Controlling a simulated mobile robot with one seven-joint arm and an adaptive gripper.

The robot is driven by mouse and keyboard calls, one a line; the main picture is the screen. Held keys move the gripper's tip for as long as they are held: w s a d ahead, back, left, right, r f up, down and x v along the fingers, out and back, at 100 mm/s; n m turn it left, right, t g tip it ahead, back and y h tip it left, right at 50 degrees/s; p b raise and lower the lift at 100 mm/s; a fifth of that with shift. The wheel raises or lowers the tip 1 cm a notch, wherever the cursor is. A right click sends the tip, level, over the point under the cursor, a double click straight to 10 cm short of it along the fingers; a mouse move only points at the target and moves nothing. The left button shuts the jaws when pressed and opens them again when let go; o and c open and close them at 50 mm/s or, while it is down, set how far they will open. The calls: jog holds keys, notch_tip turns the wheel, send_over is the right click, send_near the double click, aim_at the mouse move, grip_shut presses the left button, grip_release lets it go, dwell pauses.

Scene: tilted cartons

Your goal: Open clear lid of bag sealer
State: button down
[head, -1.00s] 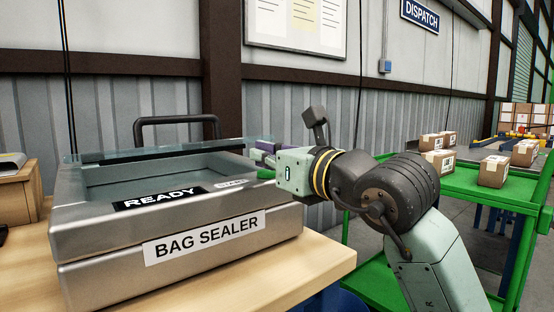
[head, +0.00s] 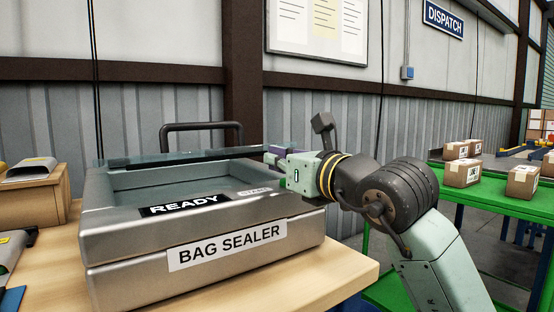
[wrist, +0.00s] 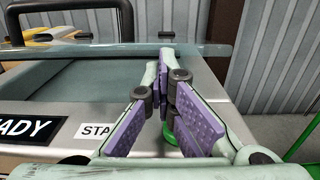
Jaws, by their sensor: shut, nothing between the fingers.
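The bag sealer (head: 140,262) is a grey metal box on the wooden table, with a shallow recess and a READY label on top. Its clear lid (head: 115,161) shows as a thin glassy band along the back of the recess, and as a bar across the wrist view (wrist: 110,51). How far it is tilted is hard to tell. My gripper (head: 272,152) is at the lid's right end. In the wrist view my shut, empty fingers (wrist: 167,62) overlap the lid's right part; whether they touch it is unclear.
A dark tubular handle (head: 202,126) rises behind the sealer. A wooden box (head: 40,195) stands at left on the table (head: 345,268). A green cart (head: 495,190) with several cartons stands at right. The corrugated wall is behind.

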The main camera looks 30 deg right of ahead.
jog(key=shift+w+a+r+p, duration=0.15)
jog(key=shift+r+p, duration=0.1)
jog(key=shift+p, duration=0.15)
